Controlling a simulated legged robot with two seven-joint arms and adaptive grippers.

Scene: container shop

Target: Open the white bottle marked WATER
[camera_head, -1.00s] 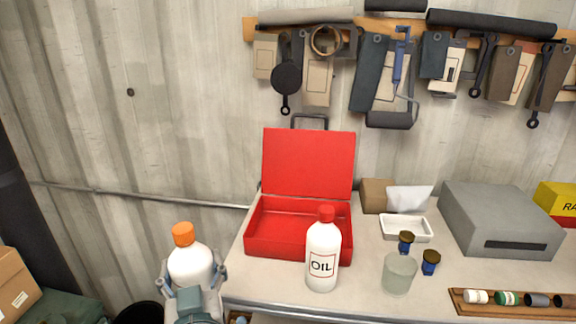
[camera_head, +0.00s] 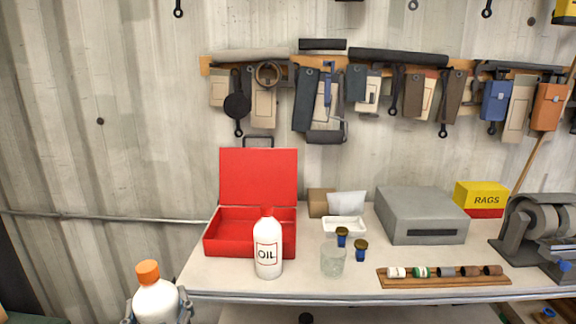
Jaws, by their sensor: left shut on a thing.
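A white bottle with an orange cap (camera_head: 155,300) is at the lower left, in front of the bench's left end. My left gripper (camera_head: 157,317) is shut around the body of this bottle and holds it upright. The orange cap (camera_head: 148,272) is on the bottle. The bottle's lower part is below the picture edge, and no label shows on the part in view. A second white bottle, marked OIL (camera_head: 268,248), with a red cap, stands on the bench. My right gripper is not in view.
The bench (camera_head: 300,285) holds an open red box (camera_head: 258,172), a clear glass (camera_head: 333,262), two small dark-capped items, a white tray (camera_head: 345,227), a grey box (camera_head: 420,215), a wooden rack of small cylinders (camera_head: 445,282) and a grinder (camera_head: 540,225). Tools hang on the wall behind.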

